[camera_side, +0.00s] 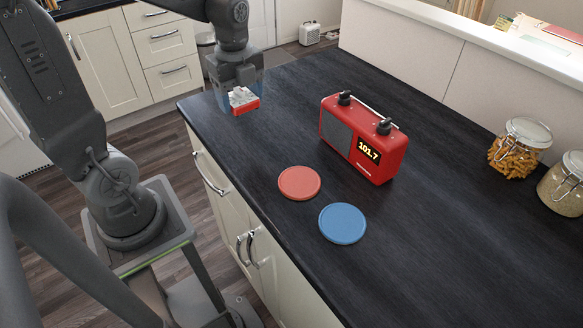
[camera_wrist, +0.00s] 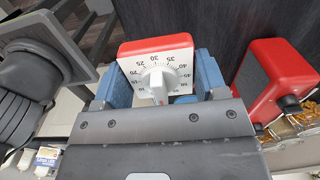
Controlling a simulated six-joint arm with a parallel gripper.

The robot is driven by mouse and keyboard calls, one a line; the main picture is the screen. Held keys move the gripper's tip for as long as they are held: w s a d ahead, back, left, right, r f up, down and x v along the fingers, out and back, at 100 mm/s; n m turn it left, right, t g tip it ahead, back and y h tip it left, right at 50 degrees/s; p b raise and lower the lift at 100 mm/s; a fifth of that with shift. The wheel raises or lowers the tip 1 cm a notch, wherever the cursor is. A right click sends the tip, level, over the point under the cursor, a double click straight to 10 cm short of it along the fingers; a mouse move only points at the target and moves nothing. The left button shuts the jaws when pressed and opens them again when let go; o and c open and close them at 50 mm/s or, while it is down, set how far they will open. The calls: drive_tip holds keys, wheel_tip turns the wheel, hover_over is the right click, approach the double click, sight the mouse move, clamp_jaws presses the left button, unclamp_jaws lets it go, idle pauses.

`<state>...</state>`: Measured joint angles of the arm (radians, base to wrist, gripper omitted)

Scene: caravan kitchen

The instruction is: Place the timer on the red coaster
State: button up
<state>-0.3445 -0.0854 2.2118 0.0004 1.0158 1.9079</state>
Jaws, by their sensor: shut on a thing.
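The timer (camera_wrist: 157,66) has a red body, a white face with numbers and a white knob. My gripper (camera_side: 240,97) is shut on it, with blue fingers on both sides of it in the wrist view (camera_wrist: 160,80). In the side view the timer (camera_side: 245,102) shows at the far left end of the dark counter, and appears held above it. The red coaster (camera_side: 299,183) lies flat and bare on the counter, nearer the camera than my gripper and to its right. It cannot be made out in the wrist view.
A blue coaster (camera_side: 342,223) lies just right of the red one. A red radio (camera_side: 364,138) stands behind the coasters and also shows in the wrist view (camera_wrist: 276,78). Glass jars of pasta (camera_side: 514,153) and grain (camera_side: 566,187) stand at the right. The counter between my gripper and the red coaster is clear.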

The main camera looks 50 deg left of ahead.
drive_tip(key=w+d, duration=0.1)
drive_tip(key=d, duration=0.5)
hover_over(300, 181)
wheel_tip(300, 181, down, 7)
drive_tip(key=shift+r, duration=0.2)
drive_tip(key=shift+f, duration=1.95)
drive_tip(key=shift+f, duration=0.1)
drive_tip(key=o, duration=1.1)
